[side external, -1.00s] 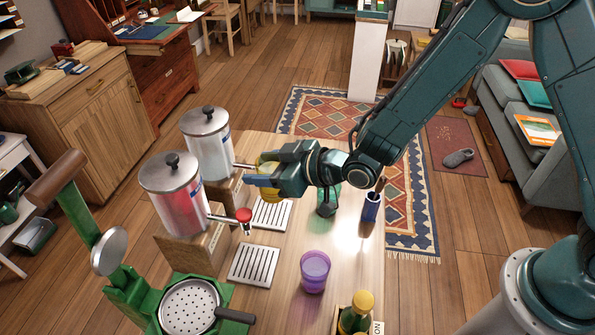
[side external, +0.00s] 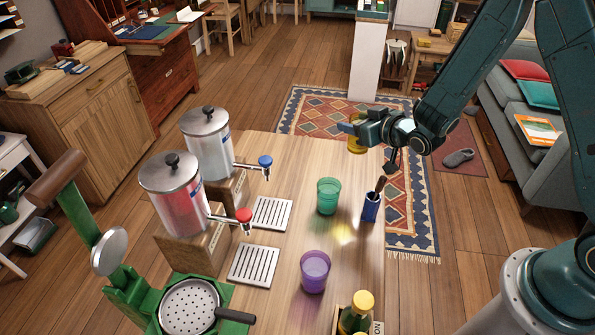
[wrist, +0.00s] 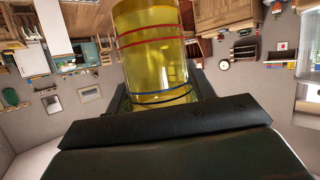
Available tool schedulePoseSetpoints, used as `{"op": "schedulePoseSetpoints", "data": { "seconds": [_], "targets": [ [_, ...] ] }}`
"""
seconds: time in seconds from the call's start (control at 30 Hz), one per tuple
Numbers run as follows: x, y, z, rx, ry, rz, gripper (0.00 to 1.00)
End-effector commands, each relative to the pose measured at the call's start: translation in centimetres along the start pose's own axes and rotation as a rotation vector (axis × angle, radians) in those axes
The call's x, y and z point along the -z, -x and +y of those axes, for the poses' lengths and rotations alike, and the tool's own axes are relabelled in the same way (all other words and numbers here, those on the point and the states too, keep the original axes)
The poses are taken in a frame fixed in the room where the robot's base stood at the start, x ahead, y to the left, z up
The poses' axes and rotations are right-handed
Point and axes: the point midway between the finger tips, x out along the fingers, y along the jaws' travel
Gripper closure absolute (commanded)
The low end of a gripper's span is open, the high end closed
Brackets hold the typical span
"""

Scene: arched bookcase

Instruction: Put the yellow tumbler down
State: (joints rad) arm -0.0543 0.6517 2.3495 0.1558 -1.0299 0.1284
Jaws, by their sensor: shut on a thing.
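The yellow tumbler (side external: 357,146) is held in my gripper (side external: 352,131), above the far right part of the table in the side view. In the wrist view the tumbler (wrist: 155,45) is see-through yellow with red and blue bands, between the fingers. My gripper's fingers cover part of it. A patch of yellow light falls on the table below and nearer the camera, and the tumbler looks well clear of the top. The wooden table (side external: 290,165) has bare surface around its far end.
A green tumbler (side external: 327,196) and a blue cup with a dark stick (side external: 371,206) stand mid-table at right. Two dispensers (side external: 208,145) (side external: 174,195) with drip trays (side external: 271,213) (side external: 254,265) stand left.

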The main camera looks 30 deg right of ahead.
Motion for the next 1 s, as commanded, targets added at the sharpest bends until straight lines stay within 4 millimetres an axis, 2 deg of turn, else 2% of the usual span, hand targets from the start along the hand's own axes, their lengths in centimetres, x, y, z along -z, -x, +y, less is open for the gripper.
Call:
{"op": "schedulePoseSetpoints", "data": {
  "seconds": [0.03,0.2,0.63,1.0],
  "targets": [
    [-0.8,0.2,0.2,0.004,0.000,-0.002,0.79],
    [-1.9,0.5,0.2,0.022,0.008,0.001,0.79],
    [-2.3,1.0,0.2,0.030,0.011,0.004,0.79],
    [-2.0,4.8,0.3,0.030,0.011,0.004,0.79]
  ]
}}
